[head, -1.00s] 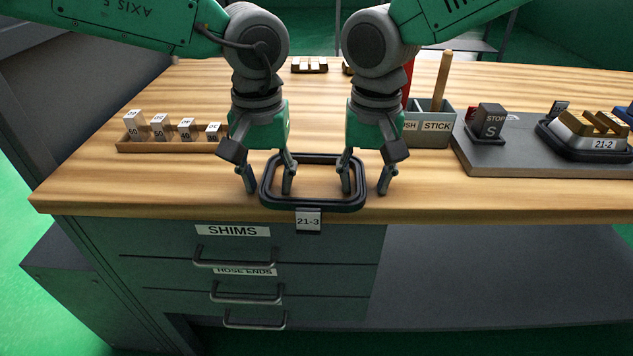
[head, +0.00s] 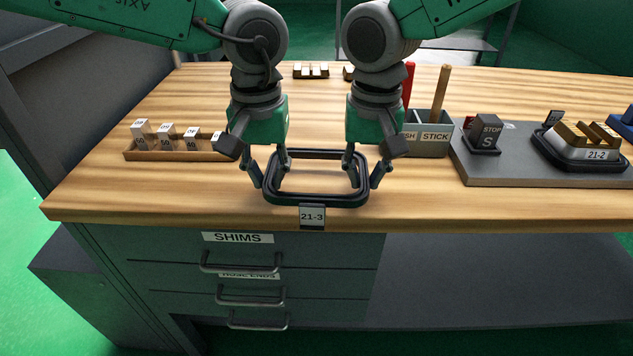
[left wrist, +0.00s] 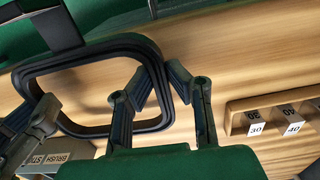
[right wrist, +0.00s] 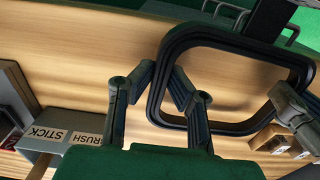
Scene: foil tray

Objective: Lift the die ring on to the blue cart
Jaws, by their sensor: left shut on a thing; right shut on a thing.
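The die ring (head: 318,199) is a black rounded rectangular frame with a tag reading 21-3 at its front edge. It is near the front edge of the wooden bench. My left gripper (head: 266,182) is shut on the ring's left side, and my right gripper (head: 368,180) is shut on its right side. The ring also shows in the left wrist view (left wrist: 100,46) and the right wrist view (right wrist: 229,40), with a finger on each face of its side bars. Whether it touches the bench is hard to tell. The blue cart is not in view.
A wooden rack of numbered shim blocks (head: 180,156) stands left of my left gripper. A grey bin marked STICK (head: 429,146) and a grey plate (head: 511,175) carrying a STOP block and die 21-2 stand to the right. A drawer cabinet (head: 330,262) is below the bench edge.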

